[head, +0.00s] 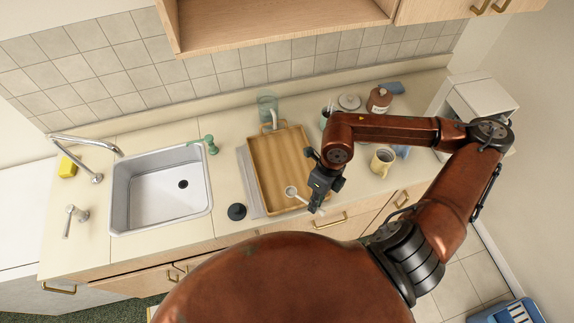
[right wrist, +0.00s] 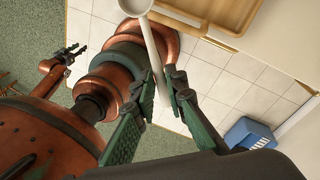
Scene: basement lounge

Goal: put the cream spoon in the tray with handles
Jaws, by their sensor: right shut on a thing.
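The tray with handles (head: 262,160) is a light wooden tray lying on the counter to the right of the sink. My right gripper (head: 318,200) is shut on the handle of the cream spoon (head: 291,191). In the head view the spoon's bowl overlaps the tray's front right part, held above it; the exact height is hard to tell. In the right wrist view the spoon's handle (right wrist: 154,50) runs between the fingers (right wrist: 160,88), and a tray corner (right wrist: 225,38) shows beyond. My left gripper (right wrist: 75,50) shows small in the right wrist view, its fingers apart and empty.
A steel sink (head: 160,190) is left of the tray, with a dark round stopper (head: 237,212) between them. A glass (head: 267,105) stands behind the tray. A yellowish mug (head: 382,162), a brown jar (head: 379,99) and a pale round lid (head: 349,102) are on the right.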

